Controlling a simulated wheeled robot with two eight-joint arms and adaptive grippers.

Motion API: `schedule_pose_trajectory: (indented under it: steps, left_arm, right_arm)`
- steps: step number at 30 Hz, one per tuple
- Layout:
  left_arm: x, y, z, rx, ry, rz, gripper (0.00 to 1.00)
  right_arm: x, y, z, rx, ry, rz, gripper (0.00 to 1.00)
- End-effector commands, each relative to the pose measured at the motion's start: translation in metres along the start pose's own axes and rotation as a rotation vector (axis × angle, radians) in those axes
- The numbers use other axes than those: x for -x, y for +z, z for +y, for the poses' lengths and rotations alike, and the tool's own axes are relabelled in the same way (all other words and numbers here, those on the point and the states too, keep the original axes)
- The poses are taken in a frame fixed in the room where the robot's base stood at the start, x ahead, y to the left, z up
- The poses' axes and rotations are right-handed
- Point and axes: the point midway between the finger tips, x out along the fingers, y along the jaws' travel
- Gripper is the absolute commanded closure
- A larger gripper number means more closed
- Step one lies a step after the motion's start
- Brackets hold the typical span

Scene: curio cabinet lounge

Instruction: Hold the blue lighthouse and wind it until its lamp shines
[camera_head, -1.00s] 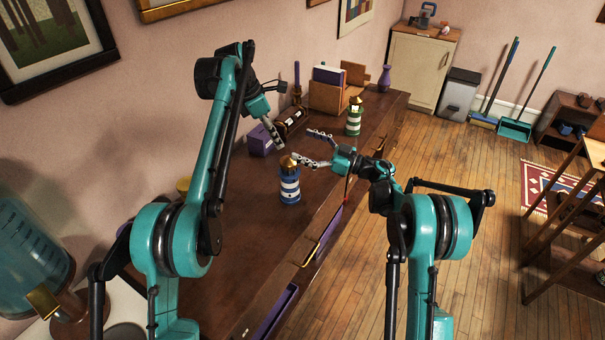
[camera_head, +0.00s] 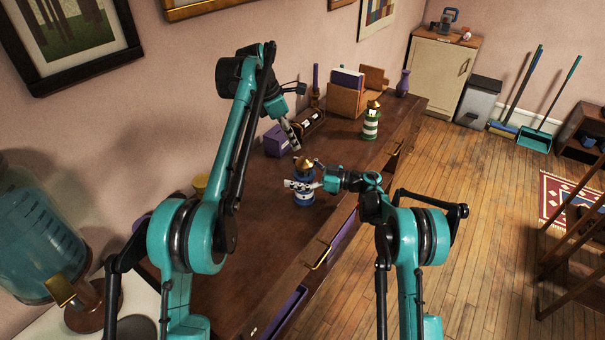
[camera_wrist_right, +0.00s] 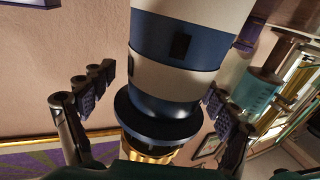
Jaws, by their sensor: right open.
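The blue lighthouse (camera_head: 304,200), banded blue and white with a gold top, stands upright on the dark wooden cabinet top (camera_head: 262,222). My right gripper (camera_head: 302,185) is open at its upper body. In the right wrist view the lighthouse (camera_wrist_right: 175,88) appears upside down between the spread fingers of my right gripper (camera_wrist_right: 158,97), with its gold part at the bottom edge; a gap shows on the left side. My left gripper (camera_head: 293,142) hangs above and behind the lighthouse, pointing down, and I cannot tell whether its fingers are apart. No glow shows at the lamp.
A green-and-white lighthouse (camera_head: 371,124) stands farther back. A purple box (camera_head: 277,141), a wooden organizer (camera_head: 345,98) and a purple vase (camera_head: 403,83) are along the wall side. Drawers with purple interiors (camera_head: 343,232) stand open at the cabinet's front.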

Motion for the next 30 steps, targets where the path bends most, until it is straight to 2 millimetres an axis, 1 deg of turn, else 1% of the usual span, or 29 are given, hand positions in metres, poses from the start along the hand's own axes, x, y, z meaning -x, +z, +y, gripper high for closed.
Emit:
schedule_pose_trajectory:
  steps: [7, 8, 9, 11, 12, 14, 15, 16, 24, 25, 26, 27, 29, 30]
  left_arm:
    - [0.0, 0.0, 0.0, 0.0, 0.0, 0.0, 0.66]
    - [0.0, 0.0, 0.0, 0.0, 0.0, 0.0, 0.66]
    - [0.0, 0.0, 0.0, 0.0, 0.0, 0.0, 0.66]
    - [0.0, 0.0, 0.0, 0.0, 0.0, 0.0, 0.66]
    - [0.0, 0.0, 0.0, 0.0, 0.0, 0.0, 0.66]
    - [0.0, 0.0, 0.0, 0.0, 0.0, 0.0, 0.66]
    - [0.0, 0.0, 0.0, 0.0, 0.0, 0.0, 0.66]
    - [0.0, 0.0, 0.0, 0.0, 0.0, 0.0, 0.66]
    - [0.0, 0.0, 0.0, 0.0, 0.0, 0.0, 0.66]
    - [0.0, 0.0, 0.0, 0.0, 0.0, 0.0, 0.66]
    - [0.0, 0.0, 0.0, 0.0, 0.0, 0.0, 0.66]
    - [0.0, 0.0, 0.0, 0.0, 0.0, 0.0, 0.66]
    - [0.0, 0.0, 0.0, 0.0, 0.0, 0.0, 0.66]
    - [0.0, 0.0, 0.0, 0.0, 0.0, 0.0, 0.66]
  right_arm:
    - [-0.0012, -0.0002, 0.0002, 0.0, 0.001, 0.0, 0.13]
    - [-0.0012, -0.0002, 0.0002, 0.0, 0.001, 0.0, 0.18]
    - [-0.0012, -0.0002, 0.0002, 0.0, 0.001, 0.0, 0.28]
    - [-0.0012, -0.0002, 0.0002, 0.0, 0.001, 0.0, 0.44]
    - [-0.0012, -0.0003, 0.0002, 0.0, 0.001, 0.0, 0.55]
    - [-0.0012, -0.0003, 0.0001, 0.0, 0.001, 0.0, 0.71]
    - [-0.0012, -0.0003, 0.0001, 0.0, 0.001, 0.0, 0.81]
    - [-0.0012, -0.0003, 0.0001, 0.0, 0.001, 0.0, 0.85]
    - [-0.0011, -0.0003, 0.0001, 0.0, 0.001, 0.0, 0.88]
    - [-0.0011, -0.0003, 0.0001, 0.0, 0.001, 0.0, 0.47]
    - [-0.0011, -0.0003, 0.0001, 0.0, 0.001, 0.0, 0.55]
    - [-0.0011, -0.0004, 0.0001, 0.0, 0.001, 0.001, 0.66]
    - [-0.0011, -0.0004, 0.0001, 0.0, 0.001, 0.001, 0.82]
    - [-0.0011, -0.0004, 0.0001, 0.0, 0.001, 0.001, 0.92]
